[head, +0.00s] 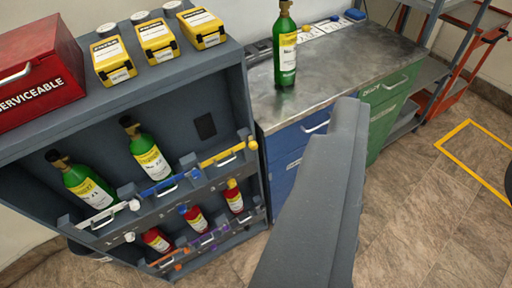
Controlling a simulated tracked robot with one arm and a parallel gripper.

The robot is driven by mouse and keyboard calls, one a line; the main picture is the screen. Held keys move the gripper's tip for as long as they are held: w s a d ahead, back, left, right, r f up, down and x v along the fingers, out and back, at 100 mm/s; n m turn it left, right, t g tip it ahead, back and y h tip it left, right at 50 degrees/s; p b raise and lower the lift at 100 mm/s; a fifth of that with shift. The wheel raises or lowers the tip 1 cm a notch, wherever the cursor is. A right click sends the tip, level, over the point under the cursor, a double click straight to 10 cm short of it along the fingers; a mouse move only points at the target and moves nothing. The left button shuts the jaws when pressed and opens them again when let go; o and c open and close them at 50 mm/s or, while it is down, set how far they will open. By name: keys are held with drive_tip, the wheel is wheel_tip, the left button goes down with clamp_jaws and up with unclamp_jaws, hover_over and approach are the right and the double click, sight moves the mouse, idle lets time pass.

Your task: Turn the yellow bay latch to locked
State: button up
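The yellow bay latch (224,153) is a yellow bar at the right end of the upper shelf of a grey rack (240,90). It lies roughly along the shelf's front edge, with a round yellow knob (252,145) at its right end. The bay behind it holds no bottle; a dark square shows on its back wall. A long grey part of mine (318,200) rises from the bottom centre, right of the rack and apart from the latch. No separate fingertips can be made out on it, so the gripper's opening cannot be told.
Green bottles (148,158) stand in the bays with blue (158,187) and white (97,219) latches. Red bottles (196,218) fill the lower shelf. Yellow cases (157,40) and a red box (38,75) sit on top. A metal-topped bench (340,65) with a green bottle (285,55) adjoins the rack.

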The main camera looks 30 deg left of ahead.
drive_tip(key=w+d+f+h+p, duration=0.2)
drive_tip(key=w, duration=1)
drive_tip(key=w+a+f+n+t+y+p, duration=0.1)
drive_tip(key=w+f+n+t+y+p, duration=0.3)
drive_tip(key=w+f, duration=1.4)
drive_tip(key=n+g+y+p, duration=0.3)
drive_tip(key=n+g+y, duration=0.4)
drive_tip(key=y, duration=0.5)
approach(255, 147)
drive_tip(key=shift+m+g, duration=0.3)
drive_tip(key=shift+g, duration=0.4)
drive_tip(key=x, duration=0.9)
drive_tip(key=shift+w+d+r, duration=0.1)
drive_tip(key=shift+w+r, duration=0.15)
